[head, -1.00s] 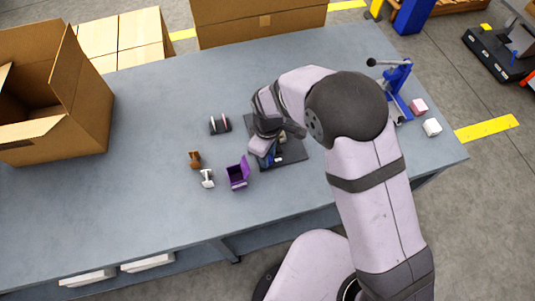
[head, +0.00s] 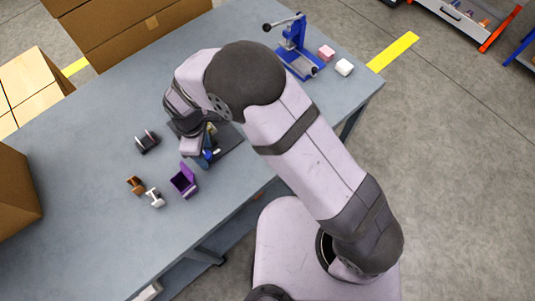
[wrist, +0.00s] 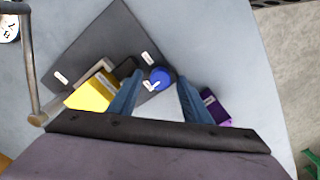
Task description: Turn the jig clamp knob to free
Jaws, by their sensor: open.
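The jig is a dark plate (wrist: 95,45) on the bench, also visible in the head view (head: 228,142). A round blue knob (wrist: 161,76) with a white mark stands at its corner in the wrist view. Small white labels (wrist: 147,58) lie on the plate near it. A yellow block (wrist: 92,93) sits on the plate beside a grey and black piece (wrist: 112,70). My gripper (wrist: 160,82) is open, its two blue fingers on either side of the knob in the picture. I cannot tell whether they touch it. The head view shows my gripper (head: 204,152) low over the plate.
A purple open box (head: 184,180) stands close to the plate. A dark roller-like thing (head: 147,141), a brown piece (head: 135,185) and a white piece (head: 155,197) are to the left. A blue press (head: 297,50) stands at the back right. The bench's left is mostly clear.

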